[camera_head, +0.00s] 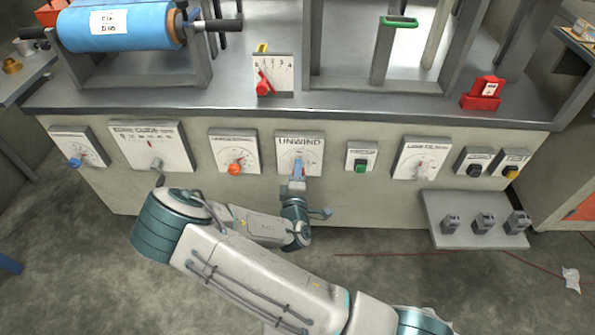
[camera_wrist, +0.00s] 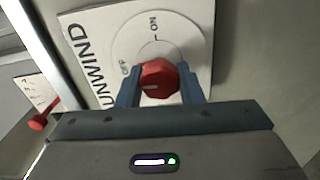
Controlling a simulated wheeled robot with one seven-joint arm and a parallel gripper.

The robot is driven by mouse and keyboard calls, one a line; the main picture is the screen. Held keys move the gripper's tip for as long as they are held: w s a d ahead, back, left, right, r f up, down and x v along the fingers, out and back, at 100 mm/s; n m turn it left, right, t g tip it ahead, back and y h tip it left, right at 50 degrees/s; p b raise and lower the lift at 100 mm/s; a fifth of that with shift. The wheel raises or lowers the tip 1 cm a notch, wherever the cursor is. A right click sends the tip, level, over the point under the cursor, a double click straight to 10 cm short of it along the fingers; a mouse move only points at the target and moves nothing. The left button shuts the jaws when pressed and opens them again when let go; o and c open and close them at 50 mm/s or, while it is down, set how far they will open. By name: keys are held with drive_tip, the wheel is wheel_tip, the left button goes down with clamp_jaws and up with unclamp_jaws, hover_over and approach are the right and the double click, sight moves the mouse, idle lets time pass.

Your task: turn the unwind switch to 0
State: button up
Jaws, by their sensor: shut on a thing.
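The unwind switch is a red faceted knob (camera_wrist: 158,77) on a white panel lettered UNWIND, seen in the wrist view. Its dial has the marks "NO" or "ON" and "OFF" in the rendered view, with a light mark on the knob's face. My gripper (camera_wrist: 160,88) has its two blue-grey fingers on either side of the knob, shut on it. In the head view the UNWIND panel (camera_head: 312,146) is at the middle of the machine front, and my gripper (camera_head: 298,172) reaches it from below, hiding most of the knob.
To the left are panels with an orange knob (camera_head: 235,168), a grey lever (camera_head: 156,164) and a blue knob (camera_head: 75,162). To the right is a green button (camera_head: 361,166). A shelf with grey pedals (camera_head: 432,208) juts out at lower right. A red lever (camera_head: 264,84) stands above.

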drive_tip(key=shift+n, duration=0.4)
drive_tip(key=o, duration=1)
drive_tip(key=shift+c, duration=0.2)
